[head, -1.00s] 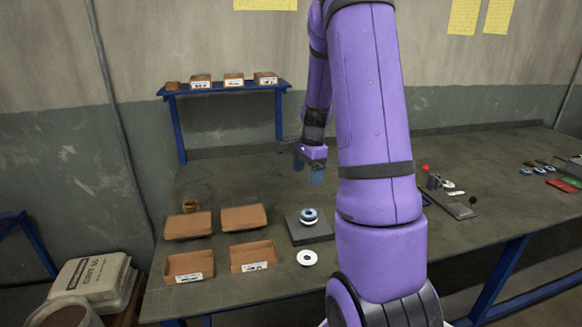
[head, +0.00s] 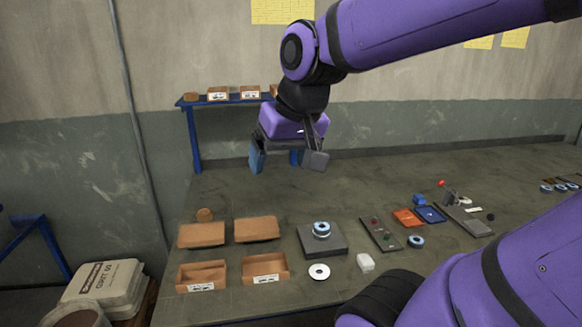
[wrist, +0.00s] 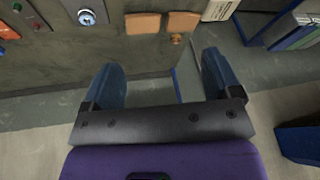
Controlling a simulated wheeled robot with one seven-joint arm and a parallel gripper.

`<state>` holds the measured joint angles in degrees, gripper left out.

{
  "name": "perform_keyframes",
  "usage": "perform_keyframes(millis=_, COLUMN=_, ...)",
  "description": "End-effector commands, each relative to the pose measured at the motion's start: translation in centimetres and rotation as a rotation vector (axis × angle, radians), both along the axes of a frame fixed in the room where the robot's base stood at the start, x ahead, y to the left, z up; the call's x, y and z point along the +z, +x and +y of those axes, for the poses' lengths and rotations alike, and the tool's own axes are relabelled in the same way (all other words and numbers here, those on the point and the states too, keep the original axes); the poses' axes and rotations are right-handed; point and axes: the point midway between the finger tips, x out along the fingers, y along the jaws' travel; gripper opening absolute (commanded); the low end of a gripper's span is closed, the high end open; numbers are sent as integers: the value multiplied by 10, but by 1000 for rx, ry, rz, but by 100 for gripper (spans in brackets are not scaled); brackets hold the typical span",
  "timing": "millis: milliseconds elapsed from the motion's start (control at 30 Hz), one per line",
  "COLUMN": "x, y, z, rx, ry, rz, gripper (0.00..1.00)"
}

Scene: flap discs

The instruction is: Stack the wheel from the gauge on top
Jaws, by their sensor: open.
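My gripper (head: 286,160) is open and empty, high above the back left of the bench; its two blue fingers also show apart in the wrist view (wrist: 160,72). A small stack of blue-and-white wheels (head: 321,229) sits on a dark square plate (head: 308,246); it shows at the top left of the wrist view (wrist: 87,16). What looks like the gauge (head: 468,223) is a dark base with upright parts and a red knob at the right. A pale disc (head: 464,201) lies by it; whether it is the gauge's wheel I cannot tell.
A white disc (head: 319,272) lies in front of the plate. A panel with red and green buttons (head: 380,235), orange (head: 407,217) and blue (head: 431,214) trays and a loose blue wheel (head: 416,242) are right of it. Cardboard bins (head: 265,268) stand left; a blue shelf (head: 190,140) stands behind.

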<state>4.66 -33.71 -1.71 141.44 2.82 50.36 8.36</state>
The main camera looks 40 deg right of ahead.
Motion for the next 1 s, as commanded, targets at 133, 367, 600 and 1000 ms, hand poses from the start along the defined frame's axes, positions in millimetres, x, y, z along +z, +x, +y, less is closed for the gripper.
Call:
perform_keyframes(millis=133, x=5, y=-30, z=16, rx=153, ry=-74, rz=-49, gripper=84)
perform_keyframes(millis=367, x=5, y=-48, z=24, rx=250, ry=-124, rz=-77, gripper=84)
perform_keyframes(millis=600, x=5, y=-48, z=24, rx=253, ry=-127, rz=-76, gripper=84)
perform_keyframes(millis=1000, x=5, y=-48, z=24, rx=251, ry=-126, rz=-76, gripper=84)
